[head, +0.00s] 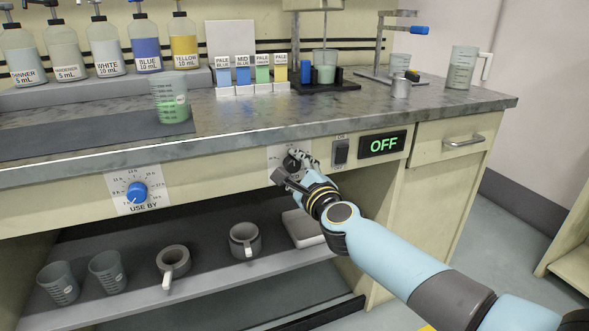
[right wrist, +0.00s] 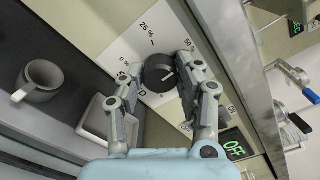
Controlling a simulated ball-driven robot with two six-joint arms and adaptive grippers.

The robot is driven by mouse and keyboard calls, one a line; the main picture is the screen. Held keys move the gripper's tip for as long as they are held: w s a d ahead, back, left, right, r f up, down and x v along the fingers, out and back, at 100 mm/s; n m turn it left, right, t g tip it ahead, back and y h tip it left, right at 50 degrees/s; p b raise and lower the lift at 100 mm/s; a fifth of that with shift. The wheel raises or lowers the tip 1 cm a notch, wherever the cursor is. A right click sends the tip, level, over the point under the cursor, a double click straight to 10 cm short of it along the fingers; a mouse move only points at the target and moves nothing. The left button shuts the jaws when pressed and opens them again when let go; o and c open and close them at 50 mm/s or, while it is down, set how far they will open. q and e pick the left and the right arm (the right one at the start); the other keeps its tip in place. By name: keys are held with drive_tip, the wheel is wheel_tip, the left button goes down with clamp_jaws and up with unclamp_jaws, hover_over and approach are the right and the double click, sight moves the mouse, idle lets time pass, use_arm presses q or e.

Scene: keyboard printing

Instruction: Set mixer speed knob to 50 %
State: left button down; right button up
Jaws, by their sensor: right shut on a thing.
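The black mixer speed knob (head: 291,163) sits on a white dial plate on the bench's front panel. My right gripper (head: 293,170) is at it, its fingers on either side of the knob and partly covering the plate. In the right wrist view the knob (right wrist: 158,72) is between the fingertips of my right gripper (right wrist: 163,78), which is shut on it. The dial plate (right wrist: 125,45) shows 0, 25 % and 50 marks. A short light line shows on the knob; I cannot tell which mark it points to. My left gripper is not in view.
A black switch (head: 340,151) and a display reading OFF (head: 383,144) are right of the knob. A blue USE BY knob (head: 137,193) is further left. A shelf below (head: 215,272) holds cups and mugs. The benchtop edge runs just above.

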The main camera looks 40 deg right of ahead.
drive_tip(key=shift+f+m, duration=0.1)
drive_tip(key=shift+m, duration=0.2)
idle(0.4)
drive_tip(key=o, duration=1.1)
drive_tip(key=shift+o, duration=0.2)
drive_tip(key=v, duration=1.2)
